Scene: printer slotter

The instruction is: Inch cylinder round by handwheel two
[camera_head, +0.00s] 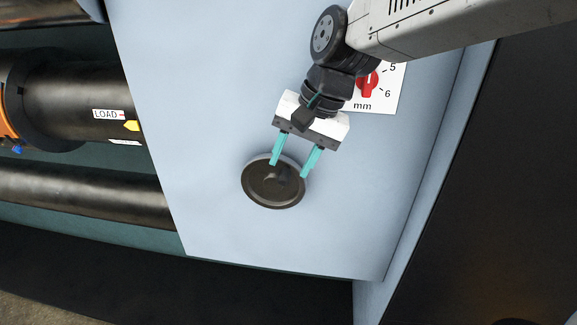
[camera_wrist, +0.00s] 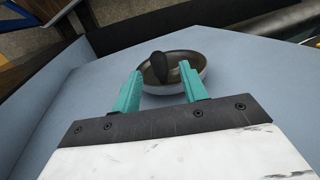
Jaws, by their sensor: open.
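The handwheel (camera_head: 272,188) is a dark round disc with a pale rim on the light blue panel. In the wrist view the handwheel (camera_wrist: 181,68) shows a dark upright knob (camera_wrist: 159,67) on its face. My gripper (camera_head: 289,172) is open, its two teal fingers over the upper edge of the handwheel. In the wrist view the knob lies ahead, between the lines of the fingers. I cannot tell whether the fingers touch the wheel. The cylinder (camera_head: 85,100) is dark, at the left, with a LOAD label and a yellow arrow marker.
A red dial (camera_head: 368,84) on a white mm scale sits on the panel (camera_head: 215,110), partly behind my arm. A second dark roller (camera_head: 80,190) runs below the cylinder. A dark wall (camera_head: 490,190) stands at the right. The panel around the handwheel is clear.

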